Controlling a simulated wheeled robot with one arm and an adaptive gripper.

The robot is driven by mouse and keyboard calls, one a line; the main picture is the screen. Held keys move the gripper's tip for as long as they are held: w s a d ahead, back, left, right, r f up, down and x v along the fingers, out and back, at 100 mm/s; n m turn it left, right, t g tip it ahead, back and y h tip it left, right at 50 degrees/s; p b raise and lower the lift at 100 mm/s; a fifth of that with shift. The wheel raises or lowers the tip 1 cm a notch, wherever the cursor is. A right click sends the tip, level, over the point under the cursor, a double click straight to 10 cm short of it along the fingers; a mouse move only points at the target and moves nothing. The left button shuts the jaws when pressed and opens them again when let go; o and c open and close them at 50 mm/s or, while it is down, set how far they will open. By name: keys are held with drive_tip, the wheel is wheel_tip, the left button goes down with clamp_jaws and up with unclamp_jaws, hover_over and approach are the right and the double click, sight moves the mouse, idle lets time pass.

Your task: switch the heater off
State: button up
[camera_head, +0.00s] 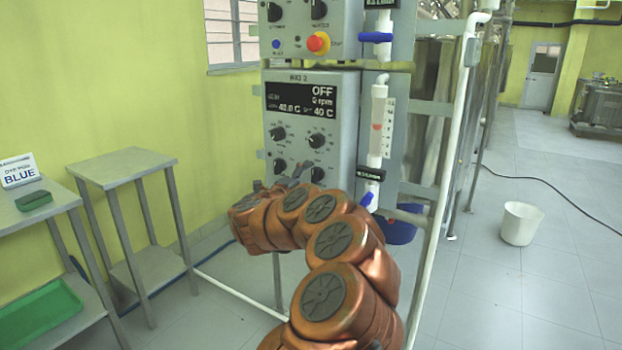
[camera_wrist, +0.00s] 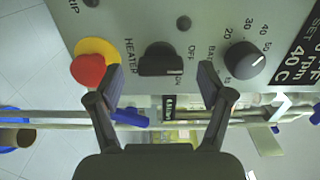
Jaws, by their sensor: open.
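The heater switch (camera_wrist: 160,60) is a black knob marked HEATER on the grey control panel, with OFF and ON printed beside it. Its pale mark lies near the ON label in the wrist view. In the head view the heater knob (camera_head: 317,174) is at the lower right of the RIG 2 panel (camera_head: 345,125). My gripper (camera_wrist: 158,88) is open and empty, its two fingers on either side of the heater switch and slightly below it in the wrist picture. I cannot tell whether they touch the panel. The gripper (camera_head: 280,183) is partly hidden by my arm in the head view.
A red button on a yellow base (camera_wrist: 90,66) is close to the left finger. The bath knob (camera_wrist: 244,60) is close to the right finger. A display (camera_head: 301,100) reads OFF and 0 rpm. A glass tube (camera_head: 380,120) and white pipe stand right of the panel.

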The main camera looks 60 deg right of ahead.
drive_tip(key=a, duration=1)
drive_tip(key=shift+s, duration=0.25)
